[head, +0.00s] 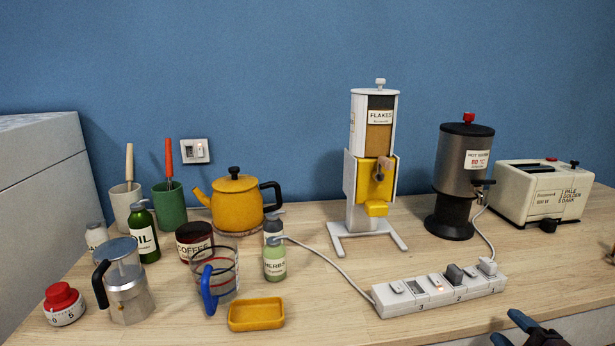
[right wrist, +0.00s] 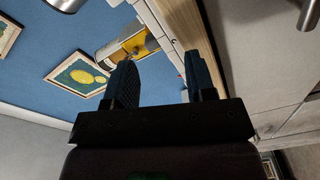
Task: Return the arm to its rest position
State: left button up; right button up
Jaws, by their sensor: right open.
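My right gripper (head: 511,328) shows at the bottom right edge of the head view, in front of the counter's front edge and below the power strip. Only its dark blue fingertips and a little of its body show. In the right wrist view the two fingers (right wrist: 160,78) stand apart with nothing between them, so it is open and empty. The right arm itself is mostly out of frame. My left gripper is not in view.
The wooden counter (head: 325,285) holds a white power strip (head: 440,288), a flakes dispenser (head: 375,130), a hot-water dispenser (head: 463,165) and a toaster (head: 540,190). At left are a yellow kettle (head: 236,203), a glass measuring jug (head: 222,280), a moka pot (head: 128,290) and a yellow dish (head: 256,314).

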jog(key=s+a+f+m+g+h+p, duration=0.1)
jog(key=s+a+f+m+g, duration=0.1)
jog(key=s+a+f+m, duration=0.2)
jog(key=s+a+f+m+g+h+p, duration=0.1)
jog(key=s+a+f+m, duration=0.3)
jog(key=s+f, duration=0.5)
jog(key=s+a+f+m+g+p, duration=0.1)
jog(key=s+a+f+m+g, duration=0.2)
jog(key=s+f+m, duration=0.3)
jog(key=s+a, duration=0.1)
jog(key=s, duration=0.3)
jog(key=shift+s+f+m+g+h, duration=0.15)
jog(key=shift+s+m+g+h, duration=0.15)
jog(key=shift+g+h, duration=0.1)
jog(key=shift+a, duration=0.1)
